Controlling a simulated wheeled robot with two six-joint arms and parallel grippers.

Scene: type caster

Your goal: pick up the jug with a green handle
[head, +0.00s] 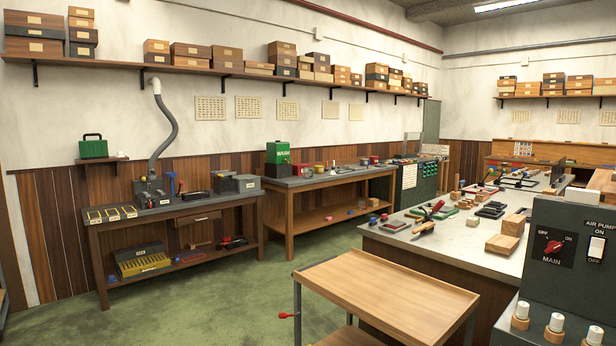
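I cannot make out a jug with a green handle for certain. Neither of my grippers shows in the head view.
A wooden trolley (385,295) with a bare top stands in front of me. A grey-topped bench (440,246) with tools and wooden blocks is behind it. A dark control box (565,250) is at the right. Green floor (200,310) is clear at the left.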

